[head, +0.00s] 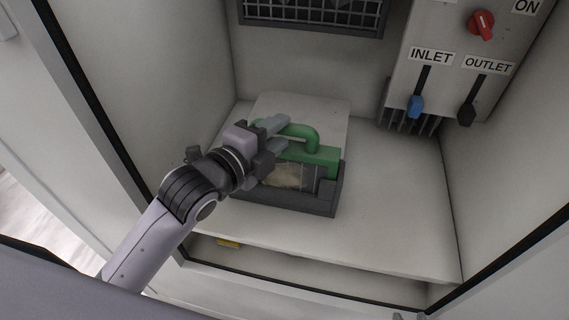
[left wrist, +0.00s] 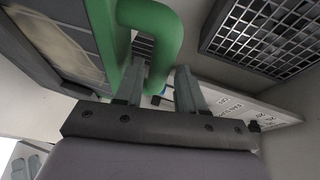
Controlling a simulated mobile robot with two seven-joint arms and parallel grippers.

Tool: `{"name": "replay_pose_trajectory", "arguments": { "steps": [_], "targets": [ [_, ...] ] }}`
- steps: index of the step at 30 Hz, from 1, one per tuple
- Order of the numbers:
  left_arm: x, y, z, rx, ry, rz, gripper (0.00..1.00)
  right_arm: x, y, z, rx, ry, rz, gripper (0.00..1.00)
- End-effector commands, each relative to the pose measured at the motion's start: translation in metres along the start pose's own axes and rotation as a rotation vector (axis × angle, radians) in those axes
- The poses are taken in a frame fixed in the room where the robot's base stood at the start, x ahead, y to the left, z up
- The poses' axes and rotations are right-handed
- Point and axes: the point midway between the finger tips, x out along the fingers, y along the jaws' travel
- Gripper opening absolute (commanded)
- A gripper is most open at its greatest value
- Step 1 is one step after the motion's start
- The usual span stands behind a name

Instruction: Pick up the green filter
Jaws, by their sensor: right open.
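The green filter (head: 323,155) sits in a dark grey holder (head: 300,203) on the cabinet's white floor, with its curved tube handle on top. In the left wrist view the green handle (left wrist: 154,18) loops close in front of my gripper. My left gripper (head: 280,134) is at the handle's left end. Its two fingers (left wrist: 162,88) stand apart, with part of the handle showing in the gap between them; I cannot tell whether they touch it. Only small tips of my right gripper (head: 411,317) show at the bottom edge, away from the filter.
A grey control box (head: 440,85) with a blue inlet lever (head: 416,106), a black outlet lever (head: 467,114) and a red knob (head: 482,25) hangs at the right. A dark grille (head: 315,14) is on the back wall. The cabinet floor right of the holder is clear.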

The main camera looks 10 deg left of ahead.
Motion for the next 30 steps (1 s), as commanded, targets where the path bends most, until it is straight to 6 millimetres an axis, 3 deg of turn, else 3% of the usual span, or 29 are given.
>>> {"name": "replay_pose_trajectory", "arguments": {
  "steps": [10, 21, 24, 25, 30],
  "targets": [
    [0.04, -0.001, -0.001, -0.002, 0.0, -0.001, 0.39, -0.003, 0.0, -0.004, 0.0, 0.0, -0.001, 0.43],
    [0.047, 0.0, -0.001, -0.002, 0.0, -0.001, 0.39, -0.003, 0.0, -0.004, 0.0, 0.001, -0.001, 0.43],
    [0.047, 0.0, -0.001, -0.002, 0.0, -0.001, 0.06, -0.003, 0.0, -0.005, 0.0, 0.001, -0.001, 0.43],
    [0.047, 0.0, -0.001, -0.002, 0.0, -0.001, 0.0, -0.003, 0.0, -0.005, 0.0, 0.002, 0.0, 0.43],
    [0.046, -0.002, -0.001, -0.001, 0.0, -0.005, 0.0, -0.003, 0.0, -0.005, 0.0, 0.002, 0.0, 0.43]
  ]
}}
